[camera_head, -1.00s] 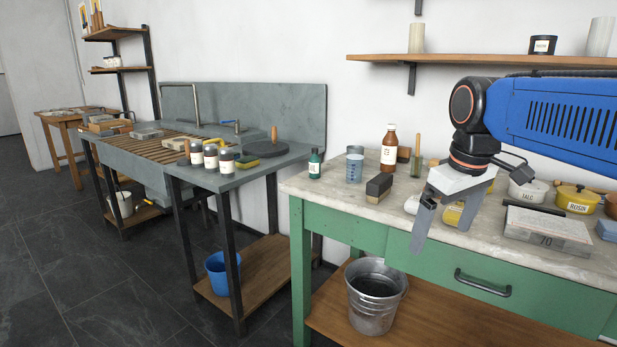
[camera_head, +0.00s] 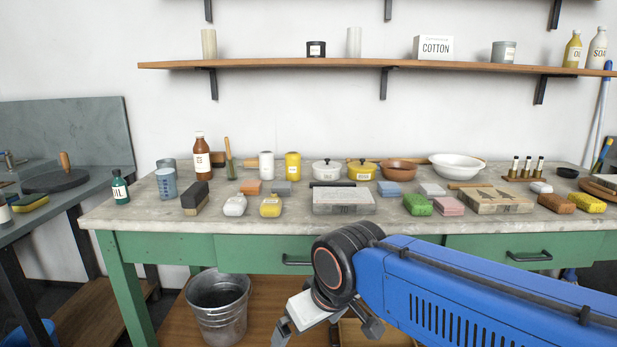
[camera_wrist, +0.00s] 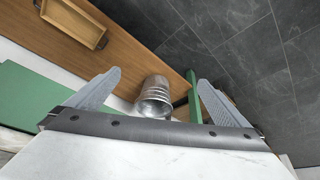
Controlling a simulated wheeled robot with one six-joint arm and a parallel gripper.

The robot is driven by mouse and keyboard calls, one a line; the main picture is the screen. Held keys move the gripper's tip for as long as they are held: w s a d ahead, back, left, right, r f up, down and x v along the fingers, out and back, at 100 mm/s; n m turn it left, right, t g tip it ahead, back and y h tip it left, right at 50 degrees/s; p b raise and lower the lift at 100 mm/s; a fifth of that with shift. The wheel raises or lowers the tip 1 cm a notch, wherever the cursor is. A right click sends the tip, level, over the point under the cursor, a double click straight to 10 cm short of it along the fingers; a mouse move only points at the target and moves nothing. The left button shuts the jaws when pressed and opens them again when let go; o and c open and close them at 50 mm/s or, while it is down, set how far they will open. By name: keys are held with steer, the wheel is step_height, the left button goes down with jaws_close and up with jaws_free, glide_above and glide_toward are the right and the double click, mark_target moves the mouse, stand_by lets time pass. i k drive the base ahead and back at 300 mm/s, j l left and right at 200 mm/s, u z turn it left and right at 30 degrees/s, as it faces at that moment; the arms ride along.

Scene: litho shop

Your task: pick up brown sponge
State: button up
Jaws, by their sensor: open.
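A brown sponge (camera_head: 556,203) lies on the green bench's pale stone top (camera_head: 300,219), near the front edge at the right, just left of a yellow sponge (camera_head: 588,203). My gripper (camera_head: 326,335) is at the bottom middle of the head view, in front of the bench and below its top, well left of the sponge. Its two fingers are apart and hold nothing. In the wrist view my gripper (camera_wrist: 159,78) is open over a metal bucket (camera_wrist: 155,92); the sponge does not show there.
Left of the brown sponge are a boxed slab (camera_head: 497,201), a pink sponge (camera_head: 448,206) and a green sponge (camera_head: 418,205). A wooden shelf (camera_head: 300,65) runs above the bench.

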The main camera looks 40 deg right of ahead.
mark_target(555, 203)
steer(key=z, duration=2.35)
